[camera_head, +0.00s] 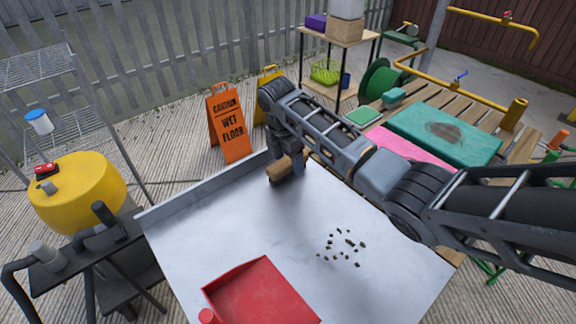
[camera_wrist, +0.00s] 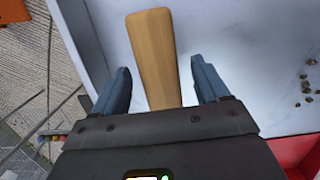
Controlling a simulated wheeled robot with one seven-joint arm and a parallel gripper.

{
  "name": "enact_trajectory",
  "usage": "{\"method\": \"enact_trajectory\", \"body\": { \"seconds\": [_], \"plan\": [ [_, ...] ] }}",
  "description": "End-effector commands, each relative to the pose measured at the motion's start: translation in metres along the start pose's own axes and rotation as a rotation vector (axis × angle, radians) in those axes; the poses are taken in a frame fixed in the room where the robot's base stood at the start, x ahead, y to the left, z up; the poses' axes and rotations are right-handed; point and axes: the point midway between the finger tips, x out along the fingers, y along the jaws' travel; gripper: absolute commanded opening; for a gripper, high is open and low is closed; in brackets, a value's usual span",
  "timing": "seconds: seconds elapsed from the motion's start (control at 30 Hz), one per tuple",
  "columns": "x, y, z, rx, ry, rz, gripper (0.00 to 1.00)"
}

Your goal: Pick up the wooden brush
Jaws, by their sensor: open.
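The wooden brush (camera_head: 279,172) lies on the grey metal table near its far edge. In the wrist view its light wooden body (camera_wrist: 154,60) runs lengthwise between my two fingers, with a gap on each side. My gripper (camera_head: 287,165) is above and around the brush at the far side of the table. In the wrist view my gripper (camera_wrist: 165,85) is open, with one finger left of the wood and one right. The near end of the brush is hidden behind the gripper body, and I see no bristles.
The table (camera_head: 230,225) has a raised back rim. A red dustpan (camera_head: 262,295) lies at its front, and dark crumbs (camera_head: 343,247) lie at the middle right. An orange wet-floor sign (camera_head: 228,122) stands behind. A yellow tank (camera_head: 78,190) stands at left.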

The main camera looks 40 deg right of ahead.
Motion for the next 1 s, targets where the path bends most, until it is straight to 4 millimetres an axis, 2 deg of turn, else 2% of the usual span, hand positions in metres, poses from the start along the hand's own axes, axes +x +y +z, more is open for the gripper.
{"method": "enact_trajectory", "body": {
  "seconds": [0.1,0.33,0.87,1.0],
  "plan": [
    [0.0081,-0.0003,-0.0002,0.000,0.000,0.000,0.74],
    [0.0091,-0.0001,-0.0004,0.000,0.000,0.001,0.74],
    [0.0088,0.0000,-0.0005,0.000,0.000,0.001,0.24],
    [0.0085,0.0002,-0.0003,0.000,0.000,0.002,0.22]
  ]
}}
